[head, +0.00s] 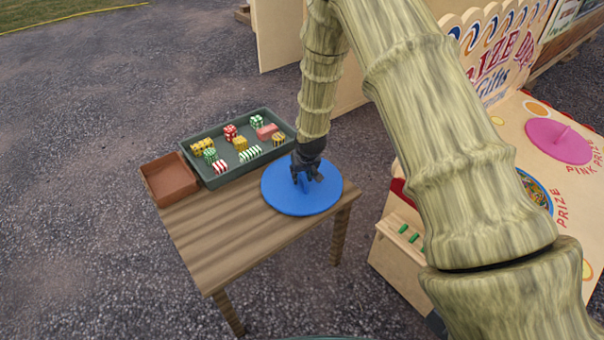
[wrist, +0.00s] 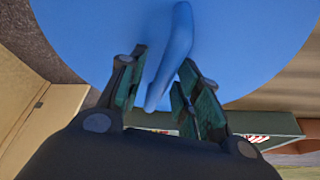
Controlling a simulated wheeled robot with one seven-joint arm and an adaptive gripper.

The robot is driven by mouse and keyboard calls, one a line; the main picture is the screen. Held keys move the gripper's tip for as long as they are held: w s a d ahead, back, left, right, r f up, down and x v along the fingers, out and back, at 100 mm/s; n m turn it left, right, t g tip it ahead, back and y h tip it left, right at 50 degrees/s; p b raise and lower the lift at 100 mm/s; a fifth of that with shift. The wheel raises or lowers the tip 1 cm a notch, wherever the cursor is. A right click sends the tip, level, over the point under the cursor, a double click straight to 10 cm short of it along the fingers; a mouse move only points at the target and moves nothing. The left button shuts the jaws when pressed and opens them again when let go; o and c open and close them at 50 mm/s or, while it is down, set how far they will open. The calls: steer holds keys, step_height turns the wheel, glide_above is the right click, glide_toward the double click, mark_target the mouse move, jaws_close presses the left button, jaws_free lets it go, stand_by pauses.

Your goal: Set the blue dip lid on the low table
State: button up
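The blue dip lid (head: 284,203) is a round blue disc with a raised grip bar. It appears to lie flat on the right end of the low wooden table (head: 225,240), beside the green tray. My gripper (head: 307,183) is over the lid, pointing down at its middle. In the wrist view the lid (wrist: 95,30) fills the upper part, and its bar (wrist: 176,50) stands between my two fingers (wrist: 160,95). The fingers are apart, with gaps showing beside the bar. The bar is mostly hidden by the gripper in the head view.
A green tray (head: 212,184) of striped and coloured sweets stands at the table's back, with a brown empty box (head: 169,181) to its left. The table's front left is bare. A prize stall with a pink lid (head: 558,141) stands at the right, beyond my arm.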

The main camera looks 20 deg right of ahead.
steer(key=v, duration=1.2)
steer(key=shift+p, duration=0.45)
steer(key=shift+r, duration=0.1)
